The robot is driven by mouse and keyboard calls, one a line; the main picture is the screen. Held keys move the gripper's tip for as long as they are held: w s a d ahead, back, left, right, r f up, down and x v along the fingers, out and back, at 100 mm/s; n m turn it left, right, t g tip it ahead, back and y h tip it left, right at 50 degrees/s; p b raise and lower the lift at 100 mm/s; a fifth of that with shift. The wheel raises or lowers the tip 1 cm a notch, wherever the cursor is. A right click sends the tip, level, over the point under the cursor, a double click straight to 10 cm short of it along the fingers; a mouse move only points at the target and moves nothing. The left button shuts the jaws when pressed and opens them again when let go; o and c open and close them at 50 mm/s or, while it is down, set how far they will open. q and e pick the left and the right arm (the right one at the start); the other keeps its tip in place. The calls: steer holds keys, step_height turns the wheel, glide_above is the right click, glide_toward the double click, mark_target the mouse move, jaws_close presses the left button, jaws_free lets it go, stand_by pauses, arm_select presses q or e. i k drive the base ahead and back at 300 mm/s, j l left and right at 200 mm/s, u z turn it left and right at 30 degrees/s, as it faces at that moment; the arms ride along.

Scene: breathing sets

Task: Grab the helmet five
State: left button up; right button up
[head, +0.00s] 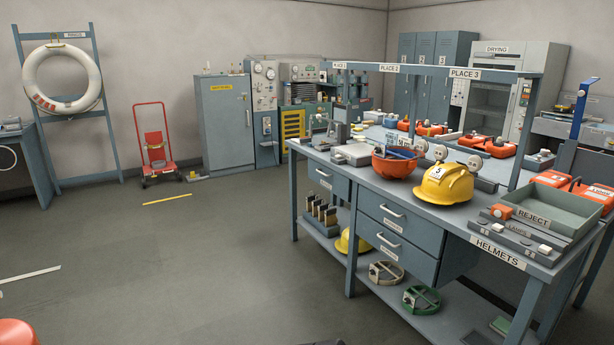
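A yellow helmet (444,184) sits upright on the workbench, right of the middle of the head view. It has a white label with a dark digit, too small to read surely as 5 or 3. An orange-red helmet or bowl (393,167), open side up with blue items in it, stands just left of it. Another yellow helmet (346,244) lies on the bench's lower shelf, partly hidden by a leg; no number shows on it. Neither of my grippers is in view.
The workbench (320,158) has drawers and a HELMETS label on its edge. A grey-green REJECT tray (553,205) stands right of the helmet, with a lamps rack (526,226) before it. A PLACE-labelled rail (430,70) runs above.

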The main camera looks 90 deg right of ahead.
mark_target(450, 183)
steer(key=z, duration=3.65)
steer(key=i+j, duration=0.9)
steer(key=i+l+z, duration=0.05)
steer(key=i, duration=0.05)
